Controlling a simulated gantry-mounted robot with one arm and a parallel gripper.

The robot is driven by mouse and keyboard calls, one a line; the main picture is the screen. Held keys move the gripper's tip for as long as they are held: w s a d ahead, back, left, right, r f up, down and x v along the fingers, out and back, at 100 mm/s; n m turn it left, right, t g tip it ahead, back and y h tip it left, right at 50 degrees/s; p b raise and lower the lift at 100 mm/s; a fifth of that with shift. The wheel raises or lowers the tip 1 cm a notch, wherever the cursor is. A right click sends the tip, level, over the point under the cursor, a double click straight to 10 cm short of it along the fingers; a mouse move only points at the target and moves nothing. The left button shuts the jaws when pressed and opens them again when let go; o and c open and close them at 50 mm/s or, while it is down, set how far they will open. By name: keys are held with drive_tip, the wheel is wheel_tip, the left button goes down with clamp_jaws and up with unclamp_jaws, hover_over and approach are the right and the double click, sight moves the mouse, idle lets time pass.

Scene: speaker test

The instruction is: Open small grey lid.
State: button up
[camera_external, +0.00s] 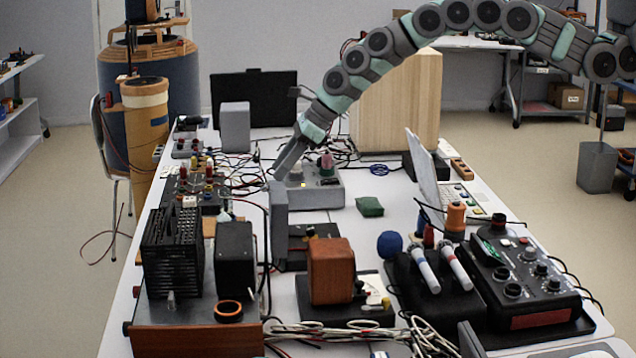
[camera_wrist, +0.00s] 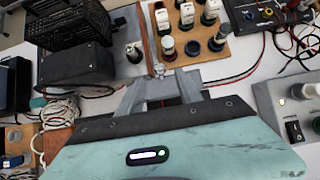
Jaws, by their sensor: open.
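My gripper (camera_external: 285,170) points down and to the left over the middle of the white table, beside a grey control box (camera_external: 322,194). In the wrist view my gripper (camera_wrist: 160,88) shows its two grey fingers apart, with nothing clearly held between them. A small grey upright panel (camera_external: 280,209) stands just below the gripper in the external view. It may be the small grey lid, but I cannot tell. Whether the fingers touch it is unclear. The grey box also shows at the right of the wrist view (camera_wrist: 298,116), with a black switch.
A black crate (camera_external: 172,250) and a black box (camera_external: 235,258) stand at the front left. A wooden block (camera_external: 331,270) and a black control panel (camera_external: 525,275) are at the front. A large wooden box (camera_external: 400,105) stands behind. Loose cables cross the table.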

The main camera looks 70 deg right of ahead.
drive_tip(key=p+v, duration=0.8)
drive_tip(key=p, duration=0.2)
drive_tip(key=shift+p, duration=0.4)
